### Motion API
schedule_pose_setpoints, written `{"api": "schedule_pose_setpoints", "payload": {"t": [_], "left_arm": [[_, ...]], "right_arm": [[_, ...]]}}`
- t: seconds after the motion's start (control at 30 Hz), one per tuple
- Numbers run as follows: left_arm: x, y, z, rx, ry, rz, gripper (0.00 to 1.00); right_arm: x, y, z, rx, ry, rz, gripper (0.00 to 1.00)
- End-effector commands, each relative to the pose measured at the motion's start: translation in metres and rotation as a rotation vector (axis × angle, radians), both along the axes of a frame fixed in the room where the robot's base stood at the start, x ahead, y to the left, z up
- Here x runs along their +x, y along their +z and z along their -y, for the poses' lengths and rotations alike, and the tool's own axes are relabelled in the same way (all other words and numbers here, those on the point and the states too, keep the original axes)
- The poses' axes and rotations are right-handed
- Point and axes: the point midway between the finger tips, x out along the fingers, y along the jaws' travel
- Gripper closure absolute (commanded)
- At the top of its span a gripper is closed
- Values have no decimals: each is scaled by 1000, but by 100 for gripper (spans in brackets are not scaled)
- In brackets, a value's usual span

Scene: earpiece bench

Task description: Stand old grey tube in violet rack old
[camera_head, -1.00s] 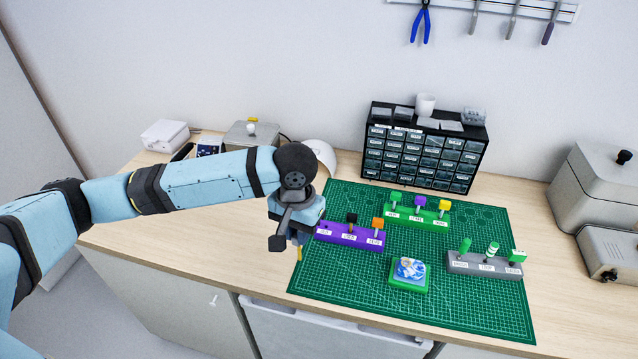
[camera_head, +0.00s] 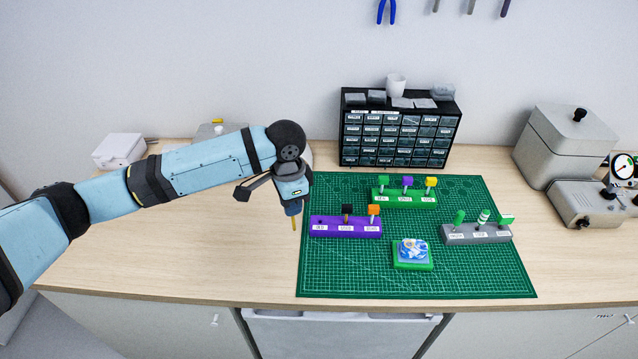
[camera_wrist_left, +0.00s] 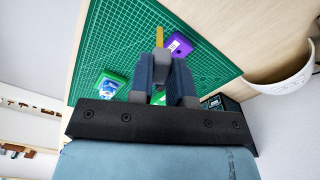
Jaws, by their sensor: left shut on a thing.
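My left gripper (camera_head: 292,203) is shut on the grey tube, holding it above the left edge of the green mat, left of the violet rack. In the left wrist view the grey tube (camera_wrist_left: 159,54) sits between the fingers, with a yellow shaft sticking out. In the head view that yellow end (camera_head: 294,223) points down below the gripper, clear of the rack; the grey part is mostly hidden. The violet rack (camera_head: 330,233) has a black-headed and an orange-headed piece in its middle and right places. Its left place, with a small label, looks empty. My right gripper is not in view.
A green rack (camera_head: 405,205) stands behind the violet rack, and a grey rack (camera_head: 478,241) to the right. A green block with a blue-white top (camera_head: 412,252) lies in front. A black drawer cabinet (camera_head: 400,130) is at the back. The mat's front left is clear.

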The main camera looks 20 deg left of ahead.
Motion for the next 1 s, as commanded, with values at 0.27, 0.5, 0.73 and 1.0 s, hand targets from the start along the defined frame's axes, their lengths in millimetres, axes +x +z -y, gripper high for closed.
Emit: {"api": "schedule_pose_setpoints", "payload": {"t": [0.27, 0.5, 0.73, 1.0], "left_arm": [[54, -17, 15, 4, -651, 13, 100], [91, -28, 25, 18, -1169, 16, 100], [107, -33, 30, 24, -1440, 13, 100], [110, -33, 31, 27, -1488, 12, 100]], "right_arm": [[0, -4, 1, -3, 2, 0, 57], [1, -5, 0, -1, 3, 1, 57], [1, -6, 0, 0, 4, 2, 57], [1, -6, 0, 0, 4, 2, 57]]}}
